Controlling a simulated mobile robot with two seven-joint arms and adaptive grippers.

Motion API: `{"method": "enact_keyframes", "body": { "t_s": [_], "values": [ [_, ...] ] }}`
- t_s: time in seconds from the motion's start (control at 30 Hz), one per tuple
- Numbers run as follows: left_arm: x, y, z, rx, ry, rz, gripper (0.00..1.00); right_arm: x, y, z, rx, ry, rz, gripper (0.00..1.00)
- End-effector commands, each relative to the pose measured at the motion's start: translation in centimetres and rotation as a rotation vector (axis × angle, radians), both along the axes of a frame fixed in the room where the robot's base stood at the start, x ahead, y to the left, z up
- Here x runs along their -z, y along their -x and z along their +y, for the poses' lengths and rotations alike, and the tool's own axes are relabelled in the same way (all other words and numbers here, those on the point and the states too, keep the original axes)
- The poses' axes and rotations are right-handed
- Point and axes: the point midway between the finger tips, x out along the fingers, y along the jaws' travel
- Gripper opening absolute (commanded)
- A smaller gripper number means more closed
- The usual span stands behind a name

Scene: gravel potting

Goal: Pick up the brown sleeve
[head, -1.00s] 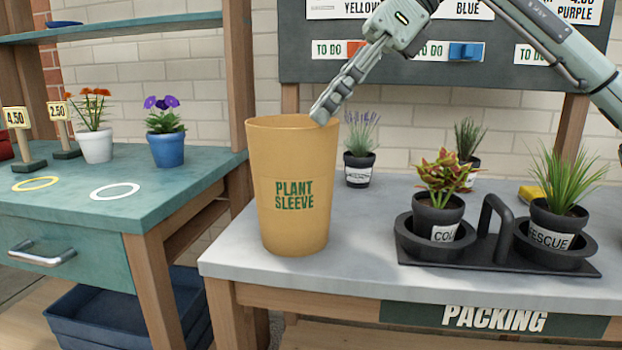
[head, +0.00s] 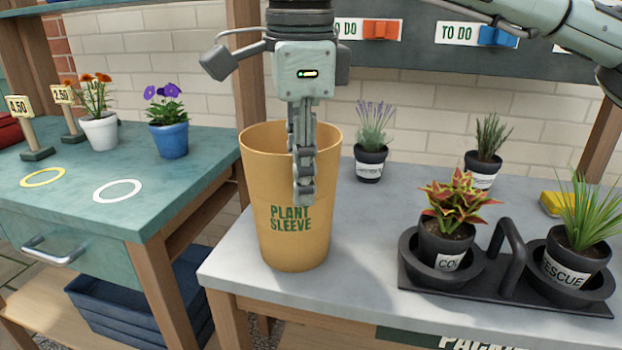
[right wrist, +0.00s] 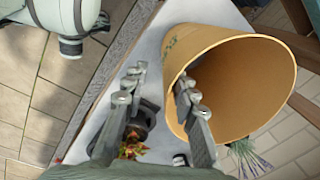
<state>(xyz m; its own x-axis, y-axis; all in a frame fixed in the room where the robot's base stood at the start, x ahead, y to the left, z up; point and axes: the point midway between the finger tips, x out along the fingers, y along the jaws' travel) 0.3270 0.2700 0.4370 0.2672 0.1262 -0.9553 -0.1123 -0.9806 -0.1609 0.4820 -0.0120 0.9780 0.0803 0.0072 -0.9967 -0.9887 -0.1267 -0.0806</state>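The brown sleeve (head: 275,225), a tall tapered tan cup lettered "PLANT SLEEVE", stands upright on the left end of the grey packing table (head: 362,270). It also shows in the right wrist view (right wrist: 205,55), with its open mouth facing the camera. My right gripper (head: 304,195) points down at the sleeve's near rim. In the head view one finger hangs in front of the wall. In the right wrist view the fingers (right wrist: 158,88) are apart, one outside and one within the mouth, with the wall between them. My left gripper is not in view.
A black carrier (head: 505,240) with two potted plants stands right of the sleeve. A lavender pot (head: 370,165) and another dark pot (head: 484,165) stand behind. A green table (head: 130,215) with flower pots is at left, across a gap.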

Motion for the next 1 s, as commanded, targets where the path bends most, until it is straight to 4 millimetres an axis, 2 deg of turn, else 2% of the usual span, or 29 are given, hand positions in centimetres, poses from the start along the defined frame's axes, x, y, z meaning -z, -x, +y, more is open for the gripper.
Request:
{"method": "enact_keyframes", "body": {
  "t_s": [0.5, 0.8, 1.0],
  "values": [
    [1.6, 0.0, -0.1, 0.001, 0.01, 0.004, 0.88, 6.6, -1.3, 0.3, 0.0, -0.003, 0.003, 0.28],
    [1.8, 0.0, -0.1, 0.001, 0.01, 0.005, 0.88, 7.2, -1.3, 0.3, 0.001, -0.003, 0.001, 0.28],
    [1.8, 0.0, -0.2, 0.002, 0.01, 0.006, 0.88, 7.2, -1.3, 0.3, 0.001, -0.003, 0.002, 0.04]
  ]
}}
